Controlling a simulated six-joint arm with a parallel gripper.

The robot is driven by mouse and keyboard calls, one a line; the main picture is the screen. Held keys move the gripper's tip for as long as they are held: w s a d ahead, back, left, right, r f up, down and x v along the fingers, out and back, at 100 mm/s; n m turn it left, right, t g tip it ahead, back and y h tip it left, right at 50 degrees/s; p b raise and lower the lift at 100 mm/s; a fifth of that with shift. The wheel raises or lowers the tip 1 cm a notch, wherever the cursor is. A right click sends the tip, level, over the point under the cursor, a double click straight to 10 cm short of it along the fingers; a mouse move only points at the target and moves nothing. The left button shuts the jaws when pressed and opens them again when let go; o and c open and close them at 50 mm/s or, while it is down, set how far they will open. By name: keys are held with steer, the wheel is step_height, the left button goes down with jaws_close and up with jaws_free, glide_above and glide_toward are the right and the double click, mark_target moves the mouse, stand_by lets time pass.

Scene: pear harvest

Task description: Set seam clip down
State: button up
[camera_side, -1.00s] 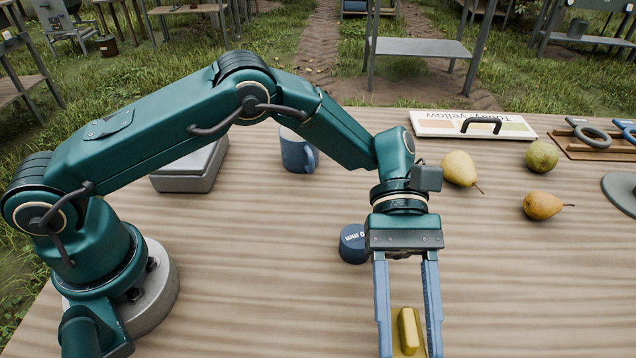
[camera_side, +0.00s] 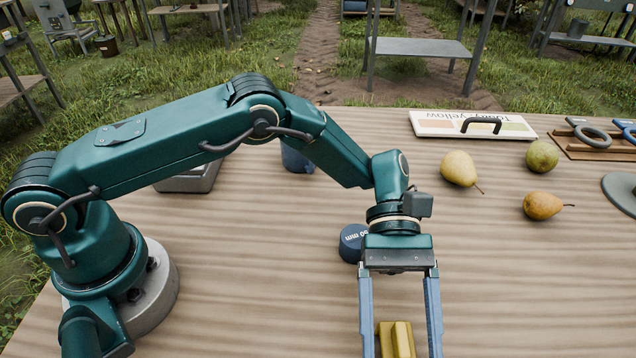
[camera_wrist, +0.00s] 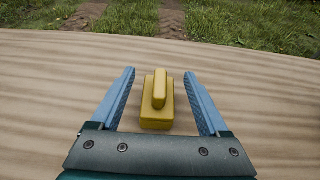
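The seam clip, a yellow block with a narrower raised bar on top, shows in the wrist view (camera_wrist: 156,118), where it appears to sit on the wooden table. In the side view the clip (camera_side: 397,340) is at the bottom edge, partly cut off. My gripper (camera_wrist: 158,74) is open, with one blue finger on each side of the clip and a visible gap at both sides. In the side view my gripper (camera_side: 402,330) points down the picture, its fingertips near or beyond the frame edge.
A dark blue "mm" cylinder (camera_side: 352,244) stands just behind my gripper. Pears (camera_side: 459,168), a labelled board with a handle (camera_side: 472,125) and a wooden rack (camera_side: 590,150) are at the back right. A mug (camera_side: 297,158) and grey box (camera_side: 190,180) are partly behind my arm.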

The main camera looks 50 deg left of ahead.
mark_target(402, 327)
steer(key=shift+r, duration=0.1)
steer(key=shift+w+a+r, duration=0.15)
steer(key=shift+w, duration=0.05)
steer(key=v, duration=0.6)
steer(key=shift+w+a+r, duration=0.1)
steer(key=shift+w+a, duration=0.15)
steer(key=shift+a, duration=0.05)
steer(key=shift+w+a+r, duration=0.2)
steer(key=shift+a+r, duration=0.05)
steer(key=shift+r, duration=0.2)
steer(key=a+r+m+t+y, duration=0.2)
steer(key=a+r+t, duration=0.2)
steer(key=r, duration=0.2)
steer(key=s+a+r+m+t+y, duration=0.1)
steer(key=s+a+m+t+y, duration=0.2)
steer(key=a, duration=0.6)
steer(key=s+a+r+m+t+y, duration=0.2)
steer(key=s+a+m+t+y, duration=0.2)
steer(key=s+a+t, duration=0.3)
steer(key=shift+s+a+t, duration=0.3)
steer(key=shift+a+t, duration=0.2)
steer(key=shift+a, duration=0.4)
